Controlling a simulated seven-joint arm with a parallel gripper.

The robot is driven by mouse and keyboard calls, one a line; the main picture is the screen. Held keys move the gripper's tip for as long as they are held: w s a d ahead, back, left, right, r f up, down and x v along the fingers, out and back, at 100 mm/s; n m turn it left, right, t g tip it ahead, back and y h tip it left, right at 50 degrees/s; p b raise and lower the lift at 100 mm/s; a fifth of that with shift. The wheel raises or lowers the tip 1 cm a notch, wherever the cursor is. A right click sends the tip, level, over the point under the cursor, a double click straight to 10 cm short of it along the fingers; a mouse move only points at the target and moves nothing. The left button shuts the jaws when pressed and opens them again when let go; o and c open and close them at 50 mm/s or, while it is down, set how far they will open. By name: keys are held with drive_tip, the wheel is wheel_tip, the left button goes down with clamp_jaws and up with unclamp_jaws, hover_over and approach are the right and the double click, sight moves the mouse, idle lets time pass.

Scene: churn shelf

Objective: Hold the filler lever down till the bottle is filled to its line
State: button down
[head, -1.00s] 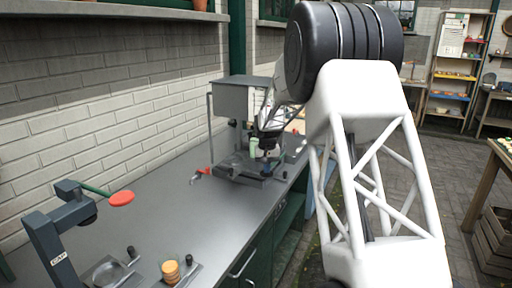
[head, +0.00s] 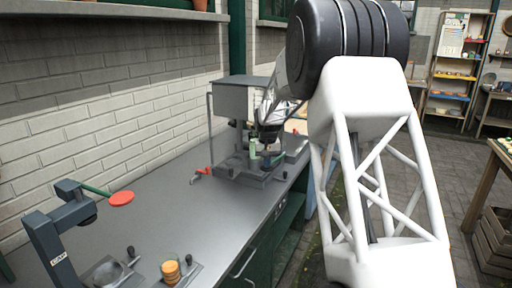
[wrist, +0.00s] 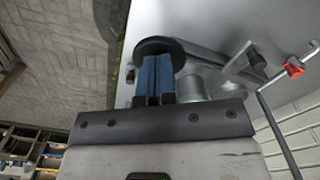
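The filler is a grey tank (head: 243,99) on a stand above a metal base (head: 240,172) at the bench's far end. A pale green bottle (head: 253,148) stands upright at it; its fill line and level are too small to tell. My gripper (wrist: 155,58) has its blue fingers close together, shut, with nothing visible between them. A round black pad (wrist: 160,45), perhaps the lever's end, lies at the fingertips; I cannot tell whether they touch it. In the head view my gripper (head: 268,148) is just right of the bottle, partly hidden by my arm.
A red-handled tap (head: 203,171) sticks out left of the filler base and shows in the wrist view (wrist: 293,70). A capping stand (head: 50,235) with a red-ended lever (head: 121,198) and stacked orange caps (head: 171,271) are nearer. The middle bench is clear.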

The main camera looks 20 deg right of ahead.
drive_tip(key=shift+r, duration=3.2)
drive_tip(key=shift+s+a+r, duration=0.2)
drive_tip(key=shift+s+r, duration=0.05)
drive_tip(key=shift+s, duration=0.1)
drive_tip(key=s+a+r, duration=0.3)
drive_tip(key=s+a, duration=0.1)
drive_tip(key=s, duration=0.5)
drive_tip(key=s+a+r+n+t, duration=0.1)
drive_tip(key=s+a+r, duration=0.2)
drive_tip(key=s, duration=0.6)
drive_tip(key=s+a+r, duration=0.2)
drive_tip(key=s+a, duration=0.2)
drive_tip(key=s, duration=0.6)
drive_tip(key=s+a+f, duration=0.1)
drive_tip(key=s+f, duration=0.1)
drive_tip(key=s, duration=0.7)
drive_tip(key=s+a+f+n+t, duration=0.1)
drive_tip(key=s+a+f, duration=0.1)
drive_tip(key=s, duration=0.7)
drive_tip(key=s+a+f, duration=0.2)
drive_tip(key=s, duration=0.7)
drive_tip(key=shift+s+f+n+t, duration=0.15)
drive_tip(key=shift+f+n+t, duration=0.15)
drive_tip(key=shift+f+n, duration=0.1)
